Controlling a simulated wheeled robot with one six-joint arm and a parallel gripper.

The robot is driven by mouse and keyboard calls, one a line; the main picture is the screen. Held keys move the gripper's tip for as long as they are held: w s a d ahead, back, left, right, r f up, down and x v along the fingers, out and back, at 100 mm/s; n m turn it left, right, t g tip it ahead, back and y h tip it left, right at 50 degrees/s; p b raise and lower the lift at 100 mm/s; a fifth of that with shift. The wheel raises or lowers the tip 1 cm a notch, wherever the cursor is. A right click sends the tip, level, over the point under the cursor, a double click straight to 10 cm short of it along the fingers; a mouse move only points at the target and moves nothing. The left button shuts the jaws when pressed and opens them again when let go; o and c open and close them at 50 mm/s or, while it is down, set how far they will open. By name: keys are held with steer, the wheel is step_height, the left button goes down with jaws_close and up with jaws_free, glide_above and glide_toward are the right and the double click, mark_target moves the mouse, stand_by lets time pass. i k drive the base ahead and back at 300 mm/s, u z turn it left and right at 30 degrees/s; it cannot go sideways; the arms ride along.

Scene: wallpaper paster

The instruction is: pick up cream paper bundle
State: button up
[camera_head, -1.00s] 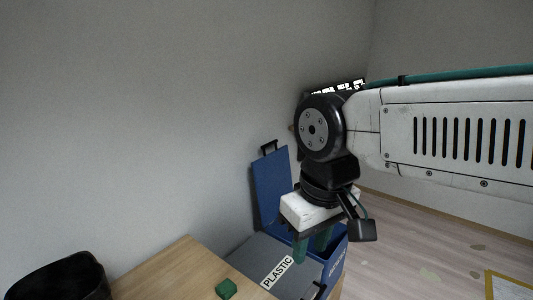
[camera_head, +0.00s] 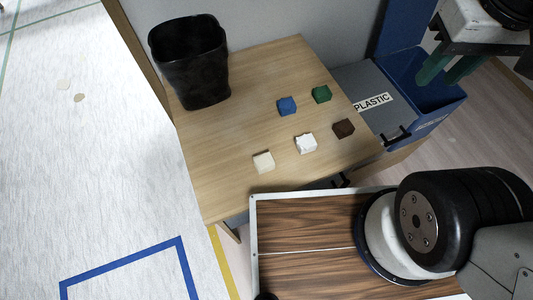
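The cream paper bundle (camera_head: 263,162) is a small pale block near the front edge of the wooden table (camera_head: 240,110). A whiter bundle (camera_head: 306,144) lies just to its right. My gripper (camera_head: 450,68) is at the upper right of the head view, above the blue bin and well away from the cream bundle. Its two green fingers point down and left with a gap between them, and nothing shows between them.
Blue (camera_head: 287,106), green (camera_head: 321,94) and brown (camera_head: 343,128) blocks lie on the table. A black waste bin (camera_head: 190,62) stands at its back left. A grey-lidded box labelled PLASTIC (camera_head: 372,102) and an open blue bin (camera_head: 425,80) stand right of the table.

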mark_target(263, 162)
steer(key=z, duration=0.05)
steer(key=k, duration=0.5)
steer(key=z, duration=2.25)
steer(key=i, duration=1.7)
steer(key=u, duration=3.6)
steer(key=i, duration=0.5)
